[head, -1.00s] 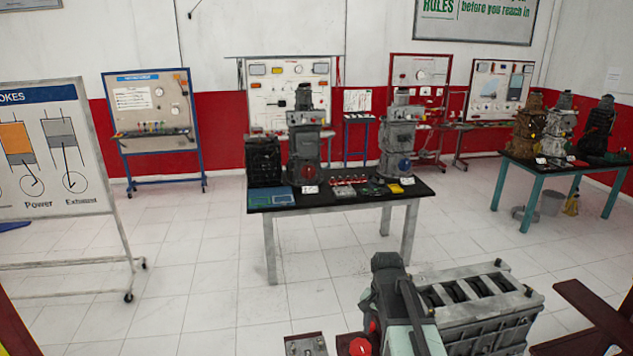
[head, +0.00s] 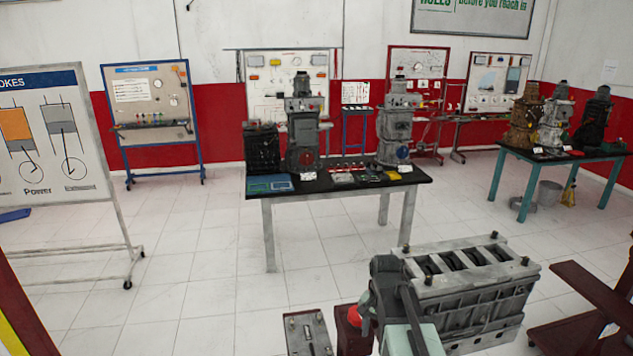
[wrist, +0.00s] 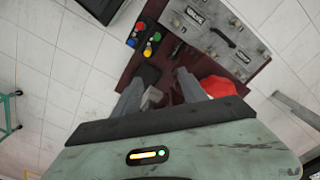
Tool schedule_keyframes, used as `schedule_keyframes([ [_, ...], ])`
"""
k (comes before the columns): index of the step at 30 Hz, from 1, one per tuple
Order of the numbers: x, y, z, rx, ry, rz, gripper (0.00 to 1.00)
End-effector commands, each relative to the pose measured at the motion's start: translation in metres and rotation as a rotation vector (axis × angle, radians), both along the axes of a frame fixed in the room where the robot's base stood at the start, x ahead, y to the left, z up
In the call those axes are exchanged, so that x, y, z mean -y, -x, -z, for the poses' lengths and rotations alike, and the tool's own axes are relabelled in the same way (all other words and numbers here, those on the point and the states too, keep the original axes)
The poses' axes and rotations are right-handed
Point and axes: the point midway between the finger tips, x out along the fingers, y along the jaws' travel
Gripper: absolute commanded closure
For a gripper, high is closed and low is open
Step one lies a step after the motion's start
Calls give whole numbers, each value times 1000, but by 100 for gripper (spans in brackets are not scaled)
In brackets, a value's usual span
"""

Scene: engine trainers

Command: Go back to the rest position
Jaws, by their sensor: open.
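My gripper (wrist: 160,78) is open, with two grey fingers spread apart in the wrist view. I see nothing held between them. Below and beyond the fingers is a dark red surface carrying a small panel with red, yellow, green and blue buttons (wrist: 144,40). A bright red object (wrist: 222,87) is beside the right finger, partly hidden by it. In the head view my arm is low in the front, before a grey engine block; the fingertips cannot be made out there.
The engine block (head: 470,292) stands close to the right of my arm. A grey metal plate (head: 308,333) is at left front. A black-topped table (head: 340,187) with engines stands farther back. A whiteboard stand (head: 55,140) is at left. Tiled floor between is clear.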

Motion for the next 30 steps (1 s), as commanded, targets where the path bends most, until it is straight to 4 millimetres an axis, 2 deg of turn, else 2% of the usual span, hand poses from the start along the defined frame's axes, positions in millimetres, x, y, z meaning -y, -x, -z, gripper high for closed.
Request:
schedule_keyframes([
  [1,0,8,24,0,0,-15,50],
  [5,-1,25,59,0,0,-88,50],
  [6,-1,33,72,0,0,-132,50],
  [10,-1,61,99,0,-1,-332,50],
  [12,-2,67,86,0,-1,-440,50],
  [16,0,67,84,1,0,-559,50],
  [24,0,66,84,0,-1,-581,50],
  [26,0,66,84,0,-1,-580,64],
  [30,0,66,84,0,-1,-579,64],
])
